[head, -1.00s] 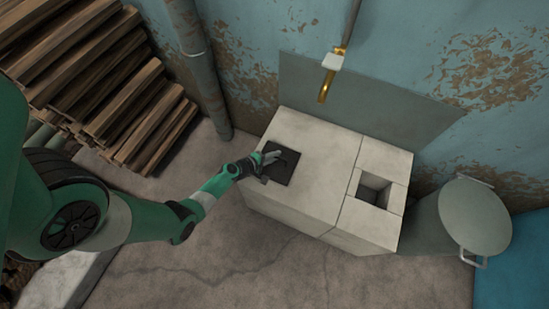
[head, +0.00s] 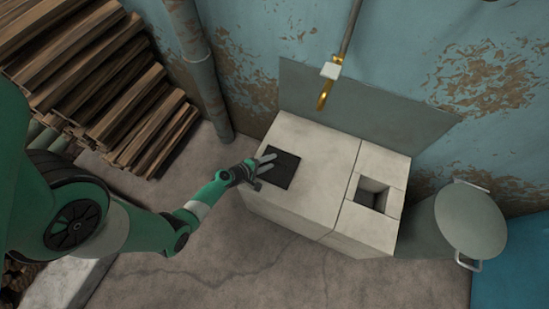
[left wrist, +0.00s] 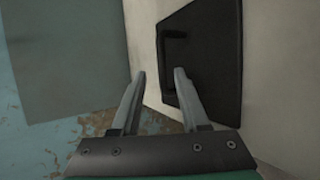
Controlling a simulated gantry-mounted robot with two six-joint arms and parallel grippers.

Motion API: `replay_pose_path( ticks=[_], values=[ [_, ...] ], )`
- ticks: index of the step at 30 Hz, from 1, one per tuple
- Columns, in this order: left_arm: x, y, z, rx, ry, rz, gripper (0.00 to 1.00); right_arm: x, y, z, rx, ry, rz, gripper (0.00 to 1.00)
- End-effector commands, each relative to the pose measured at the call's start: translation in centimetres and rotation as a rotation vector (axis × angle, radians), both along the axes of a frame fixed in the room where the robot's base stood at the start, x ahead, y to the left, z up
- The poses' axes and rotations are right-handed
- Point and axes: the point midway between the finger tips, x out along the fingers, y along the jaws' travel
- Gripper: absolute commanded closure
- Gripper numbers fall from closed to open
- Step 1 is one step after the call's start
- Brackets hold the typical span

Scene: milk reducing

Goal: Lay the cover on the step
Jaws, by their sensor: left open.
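The cover (head: 284,171), a dark square plate with a small handle, lies flat on the broad left part of a pale block (head: 325,163), which seems to be the step. The cover also shows in the left wrist view (left wrist: 211,65), its handle near the top left. My left gripper (head: 269,164) is at the cover's left edge, partly over it in the picture. My right gripper is not in view.
The block's right part has a square opening (head: 370,196). A brass tap (head: 322,100) hangs above the block. A grey lidded bin (head: 470,219) stands at the right. Stacked firewood (head: 120,90) and a wall pipe (head: 200,75) are at the left. The floor in front is clear.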

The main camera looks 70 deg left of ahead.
Motion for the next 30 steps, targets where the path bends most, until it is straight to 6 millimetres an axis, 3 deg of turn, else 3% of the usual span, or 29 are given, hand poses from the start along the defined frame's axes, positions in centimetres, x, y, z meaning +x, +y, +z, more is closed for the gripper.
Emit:
replay_pose_path(
  ticks=[1, 3, 11, 30],
  values=[
    [-1.3, -0.3, 1.4, -0.003, 0.001, 0.006, 0.55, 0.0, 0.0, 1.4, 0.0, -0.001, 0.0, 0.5],
    [-2.7, -0.9, 2.3, -0.002, 0.001, 0.005, 0.55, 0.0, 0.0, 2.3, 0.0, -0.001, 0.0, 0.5],
    [-6.6, -2.2, 4.4, -0.001, 0.002, 0.003, 0.55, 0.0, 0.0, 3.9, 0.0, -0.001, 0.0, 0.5],
    [-7.1, -2.4, 4.5, 0.0, 0.0, 0.0, 0.55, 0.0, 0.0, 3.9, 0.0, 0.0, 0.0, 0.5]
  ],
)
